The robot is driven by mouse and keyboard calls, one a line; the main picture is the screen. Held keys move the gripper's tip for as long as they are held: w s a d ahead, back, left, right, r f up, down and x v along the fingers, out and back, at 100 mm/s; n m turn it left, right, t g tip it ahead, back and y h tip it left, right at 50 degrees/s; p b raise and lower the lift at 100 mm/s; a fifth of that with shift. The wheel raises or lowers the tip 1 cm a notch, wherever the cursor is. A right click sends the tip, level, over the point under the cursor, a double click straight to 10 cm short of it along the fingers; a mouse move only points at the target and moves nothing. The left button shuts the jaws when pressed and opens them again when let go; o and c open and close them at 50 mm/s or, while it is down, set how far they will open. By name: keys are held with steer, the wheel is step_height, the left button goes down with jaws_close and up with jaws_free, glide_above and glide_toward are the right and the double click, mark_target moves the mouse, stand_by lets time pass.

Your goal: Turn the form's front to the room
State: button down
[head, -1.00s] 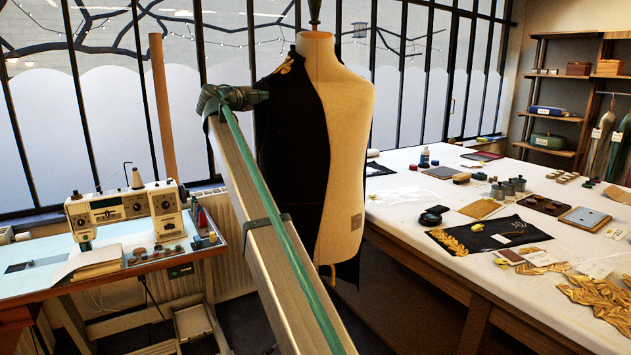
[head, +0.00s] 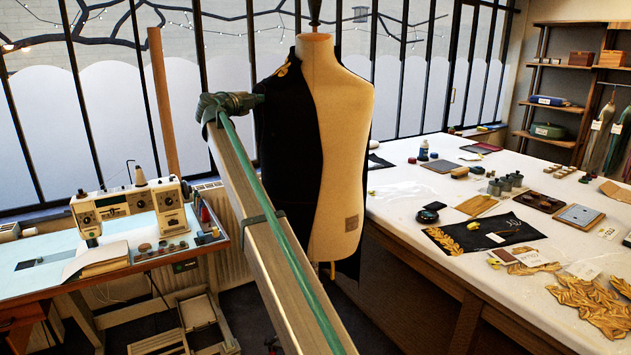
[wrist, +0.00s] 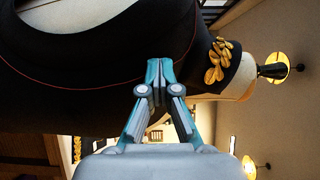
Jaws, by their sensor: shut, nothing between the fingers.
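The dress form (head: 345,150) stands upright on its stand in the middle of the head view. Bare cream cloth shows on its right half, with a small tag low down. A black garment (head: 290,150) with gold trim at the shoulder covers its left half. My gripper (head: 260,100) is at the garment's left edge, below shoulder height. In the wrist view my gripper (wrist: 157,78) is shut and empty, its tips against or just short of the black cloth (wrist: 100,50). I cannot tell whether they touch. Gold leaf embroidery (wrist: 218,62) lies right of the tips.
A long white work table (head: 400,190) stands close on the form's right, with gold trims, tins and a black embroidered panel (head: 480,235). A sewing machine (head: 130,210) on its table is at the left. A wooden pole (head: 163,100) and windows are behind.

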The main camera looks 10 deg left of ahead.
steer(key=shift+w, duration=0.15)
stand_by(0.4)
steer(key=p, duration=0.1)
steer(key=w+p, duration=0.1)
steer(key=p, duration=0.1)
steer(key=shift+w+a, duration=0.15)
steer(key=shift+a, duration=0.15)
